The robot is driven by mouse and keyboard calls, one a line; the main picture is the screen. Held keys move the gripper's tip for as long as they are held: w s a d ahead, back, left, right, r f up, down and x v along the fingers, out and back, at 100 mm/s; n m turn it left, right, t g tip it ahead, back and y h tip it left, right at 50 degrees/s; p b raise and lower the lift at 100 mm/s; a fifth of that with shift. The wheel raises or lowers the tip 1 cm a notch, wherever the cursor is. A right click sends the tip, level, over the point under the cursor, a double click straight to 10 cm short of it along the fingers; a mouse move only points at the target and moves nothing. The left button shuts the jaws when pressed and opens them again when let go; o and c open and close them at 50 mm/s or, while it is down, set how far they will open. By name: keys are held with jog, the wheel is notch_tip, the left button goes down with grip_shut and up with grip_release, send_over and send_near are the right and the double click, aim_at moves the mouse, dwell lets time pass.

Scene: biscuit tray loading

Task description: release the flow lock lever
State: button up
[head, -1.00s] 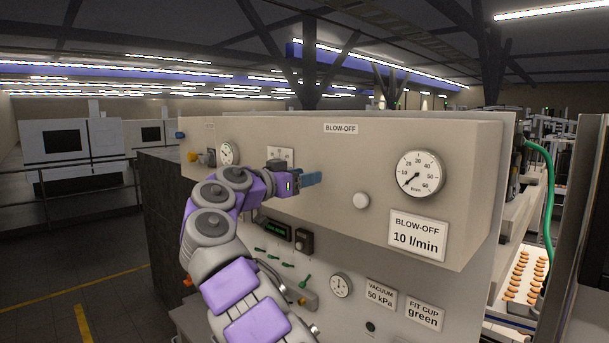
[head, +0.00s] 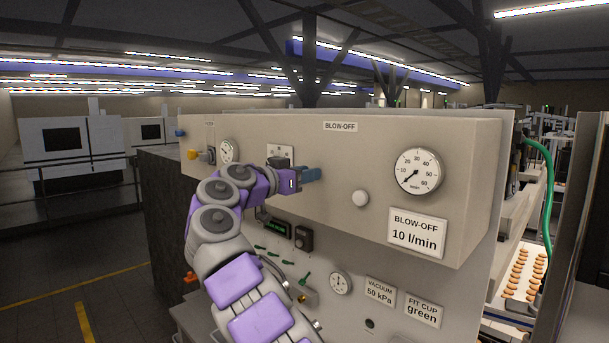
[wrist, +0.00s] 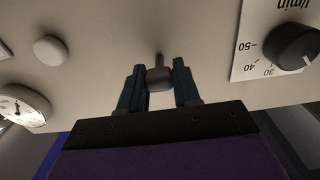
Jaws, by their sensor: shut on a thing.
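My gripper (head: 311,174) is at the upper face of the beige panel, left of the round white button (head: 360,198). In the wrist view, the two blue fingers of my gripper (wrist: 160,66) are shut on the flow lock lever (wrist: 160,79), a small grey block on a thin stem that meets the panel. The fingers stand on either side of the block. In the head view the lever is hidden behind the fingers.
A black dial (wrist: 291,46) marked l/min is on one side of the lever in the wrist view. The white button also shows there (wrist: 50,49). The blow-off gauge (head: 418,171) and a 10 l/min sign (head: 416,234) are farther right. Smaller controls sit below.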

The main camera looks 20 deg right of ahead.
jog(key=shift+f+h+b, duration=0.3)
jog(key=shift+f+b, duration=0.15)
jog(key=shift+b, duration=0.75)
jog(key=shift+w+d+f+t+h+b, duration=0.15)
jog(key=shift+f+t+h+b, duration=0.3)
jog(key=shift+h+b, duration=1.25)
jog(key=shift+d+f+t+h+b, duration=0.1)
jog(key=shift+f+t+h+b, duration=0.4)
jog(key=shift+b, duration=2.35)
jog(key=shift+r, duration=0.1)
jog(key=o, duration=0.9)
jog(key=shift+w, duration=0.15)
jog(key=shift+o, duration=0.3)
jog(key=shift+a, duration=0.1)
jog(key=shift+s, duration=0.2)
jog(key=b+v, duration=0.3)
jog(key=v, duration=1.4)
jog(key=shift+a+b, duration=0.3)
